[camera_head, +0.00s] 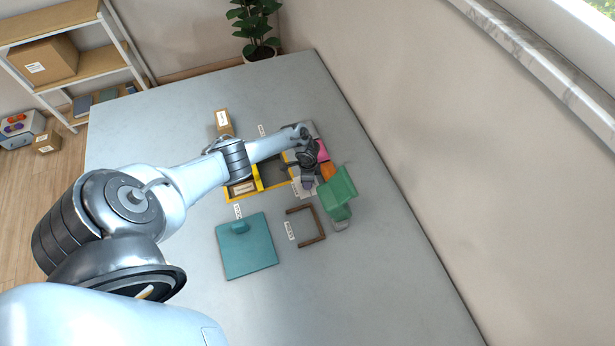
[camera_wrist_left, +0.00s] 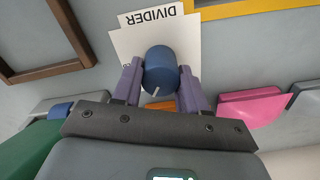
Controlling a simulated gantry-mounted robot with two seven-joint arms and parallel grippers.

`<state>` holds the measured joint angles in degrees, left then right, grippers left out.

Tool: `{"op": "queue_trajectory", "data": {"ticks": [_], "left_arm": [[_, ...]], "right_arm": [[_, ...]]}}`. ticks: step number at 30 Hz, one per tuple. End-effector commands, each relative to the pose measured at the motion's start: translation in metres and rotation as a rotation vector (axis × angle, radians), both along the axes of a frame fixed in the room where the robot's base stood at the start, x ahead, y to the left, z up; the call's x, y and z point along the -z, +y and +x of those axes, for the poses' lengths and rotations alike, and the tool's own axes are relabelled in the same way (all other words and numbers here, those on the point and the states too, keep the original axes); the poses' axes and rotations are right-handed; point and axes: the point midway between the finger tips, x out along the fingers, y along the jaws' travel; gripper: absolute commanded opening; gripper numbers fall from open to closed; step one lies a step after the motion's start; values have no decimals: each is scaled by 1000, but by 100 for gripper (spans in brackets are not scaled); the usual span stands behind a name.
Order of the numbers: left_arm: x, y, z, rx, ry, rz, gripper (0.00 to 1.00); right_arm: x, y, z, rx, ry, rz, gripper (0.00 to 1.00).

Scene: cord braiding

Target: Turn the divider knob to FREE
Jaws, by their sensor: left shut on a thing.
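The divider knob (camera_wrist_left: 161,66) is a blue cylinder with a short white pointer line on its near edge. It stands on a white plate (camera_wrist_left: 124,45) printed DIVIDER, which appears upside down in the left wrist view. My left gripper (camera_wrist_left: 160,74) is shut on the knob, one purple finger on each side. In the head view my left gripper (camera_head: 308,162) is over the far right of the table and hides the knob; part of the white plate (camera_head: 299,187) shows below it. The other lettering on the plate is mostly hidden. My right gripper is not in view.
A yellow-edged frame (camera_head: 270,187) lies left of the gripper. A green piece (camera_head: 339,188), pink block (camera_head: 322,152) and orange block (camera_head: 327,171) stand close on the right. A brown U-shaped frame (camera_head: 318,240) and teal board (camera_head: 245,258) lie nearer. The table's front right is clear.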

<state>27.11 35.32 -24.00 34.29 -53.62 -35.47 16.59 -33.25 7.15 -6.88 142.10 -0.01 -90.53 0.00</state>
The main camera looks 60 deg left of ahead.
Motion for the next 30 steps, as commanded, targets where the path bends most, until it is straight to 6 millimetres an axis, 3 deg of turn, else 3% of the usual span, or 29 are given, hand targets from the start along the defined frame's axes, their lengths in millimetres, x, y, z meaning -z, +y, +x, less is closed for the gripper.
{"op": "queue_trajectory", "data": {"ticks": [15,30], "left_arm": [[-1,0,1,-435,0,-1,12],[1,1,1,-588,-2,0,12]], "right_arm": [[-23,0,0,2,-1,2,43],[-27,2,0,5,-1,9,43]]}}
